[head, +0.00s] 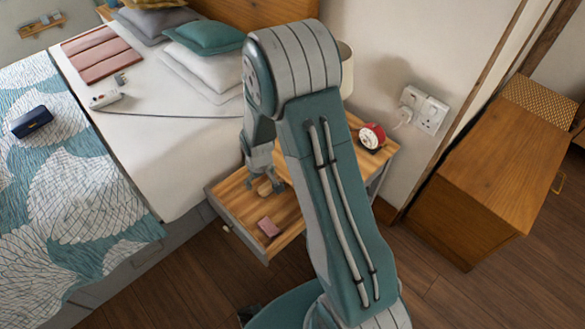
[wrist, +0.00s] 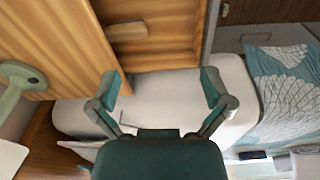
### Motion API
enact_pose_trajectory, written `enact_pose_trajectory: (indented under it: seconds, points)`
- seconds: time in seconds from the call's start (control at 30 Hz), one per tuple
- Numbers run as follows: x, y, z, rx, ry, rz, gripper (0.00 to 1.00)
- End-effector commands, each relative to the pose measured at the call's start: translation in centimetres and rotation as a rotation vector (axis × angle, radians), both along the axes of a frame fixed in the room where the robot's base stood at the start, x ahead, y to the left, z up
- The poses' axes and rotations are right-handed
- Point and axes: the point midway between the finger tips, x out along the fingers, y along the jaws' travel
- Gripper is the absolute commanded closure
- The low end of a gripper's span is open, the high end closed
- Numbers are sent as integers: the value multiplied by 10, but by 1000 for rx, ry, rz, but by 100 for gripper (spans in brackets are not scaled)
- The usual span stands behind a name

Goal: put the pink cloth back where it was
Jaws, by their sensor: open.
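A pink, pleated flat cloth (head: 103,53) lies spread on the white bed sheet near the pillows. A small pink flat item (head: 269,227) lies in the open wooden drawer (head: 237,203) of the nightstand; I cannot tell if it is cloth. My gripper (head: 264,186) points down over the drawer, its fingers apart and empty. A small wooden piece (head: 265,188) shows in the drawer by the fingers. In the wrist view my gripper (wrist: 160,84) is open, and the wooden piece (wrist: 127,31) is beyond the fingertips. The pink cloth is not clear there.
On the bed are pillows (head: 208,37), a dark blue case (head: 31,121) and a small white device (head: 106,99). A wooden cabinet (head: 490,180) stands right.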

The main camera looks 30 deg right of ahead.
Motion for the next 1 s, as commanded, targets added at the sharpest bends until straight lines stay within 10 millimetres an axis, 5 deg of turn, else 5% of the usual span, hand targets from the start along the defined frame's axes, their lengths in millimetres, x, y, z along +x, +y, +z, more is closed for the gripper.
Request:
enact_pose_trajectory:
  seconds: [0.1, 0.5, 0.8, 1.0]
  points:
    - [-2, 0, 54, 3, -46, -22, 0]
    - [-54, 0, 198, 19, -168, -99, 0]
    - [-120, 0, 274, 37, -259, -156, 0]
    - [-171, -1, 307, 51, -321, -193, 0]
